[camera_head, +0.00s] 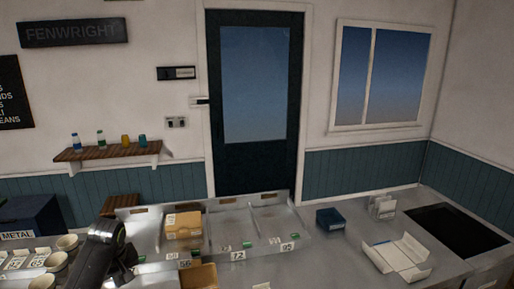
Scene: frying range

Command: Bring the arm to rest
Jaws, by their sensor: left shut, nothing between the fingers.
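My left arm, black with a grey joint, rises at the lower left of the head view. My left gripper (127,262) is shut and empty, held close to the front left of the metal divided tray (297,246). Its fingertips are dark and hard to make out. My right gripper does not show.
The tray holds a tan box (183,226); another brown box (198,277) stands at its front. Pale cups (67,243) stand at left. A blue container (330,218), an open white carton (397,256) and a dark recess (455,231) lie right.

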